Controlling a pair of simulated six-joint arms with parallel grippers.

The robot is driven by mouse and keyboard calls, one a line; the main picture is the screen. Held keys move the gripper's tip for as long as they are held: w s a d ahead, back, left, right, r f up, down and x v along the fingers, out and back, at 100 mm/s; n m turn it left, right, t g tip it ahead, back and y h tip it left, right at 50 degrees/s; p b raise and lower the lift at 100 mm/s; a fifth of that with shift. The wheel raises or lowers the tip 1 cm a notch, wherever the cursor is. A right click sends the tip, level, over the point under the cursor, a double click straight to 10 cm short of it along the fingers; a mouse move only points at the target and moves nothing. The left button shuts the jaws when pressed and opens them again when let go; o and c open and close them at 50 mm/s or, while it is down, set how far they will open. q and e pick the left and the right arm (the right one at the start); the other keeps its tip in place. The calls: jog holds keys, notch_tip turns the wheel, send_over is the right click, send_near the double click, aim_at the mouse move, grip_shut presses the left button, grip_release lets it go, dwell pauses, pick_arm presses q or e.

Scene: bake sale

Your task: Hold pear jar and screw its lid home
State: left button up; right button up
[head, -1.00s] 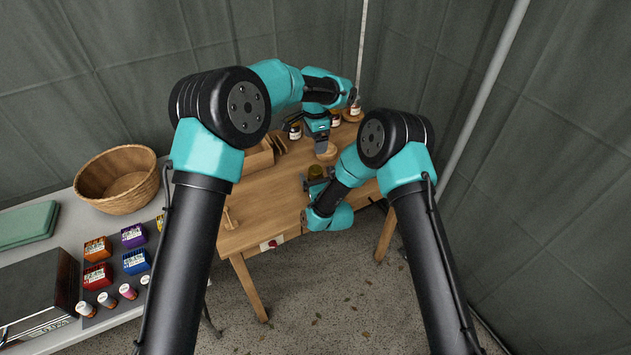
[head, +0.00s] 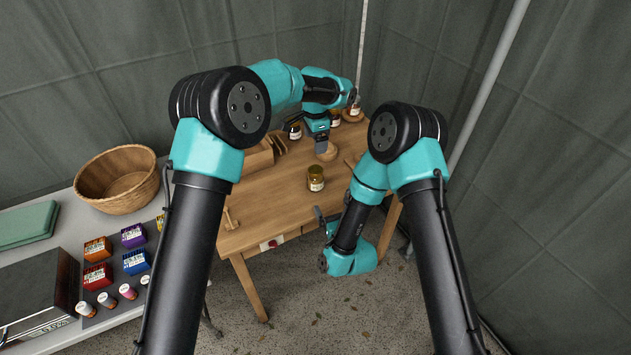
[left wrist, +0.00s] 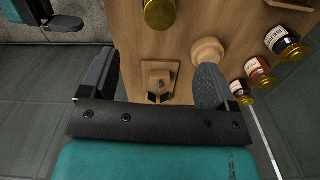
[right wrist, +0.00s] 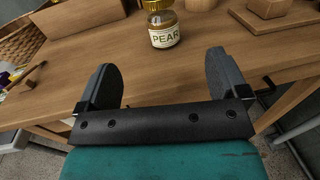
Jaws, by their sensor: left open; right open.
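The pear jar (head: 316,181) stands upright on the wooden table with its gold lid (head: 316,170) sitting on top. The right wrist view shows its PEAR label (right wrist: 164,37), and the left wrist view shows the gold lid (left wrist: 159,12) from above. I cannot tell how tight the lid is. My right gripper (right wrist: 160,62) is open and empty, in front of the jar and apart from it. My left gripper (left wrist: 155,75) is open and empty, behind the jar over the back part of the table. In the head view its fingers are partly hidden.
Several labelled jars (left wrist: 259,70) stand along the table's back edge. A round wooden piece (left wrist: 208,50) and a small wooden stand (left wrist: 160,78) are near my left gripper. A wooden box (head: 258,157) is at the table's left. A basket (head: 117,180) sits on the side table.

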jog(key=shift+v, duration=1.4)
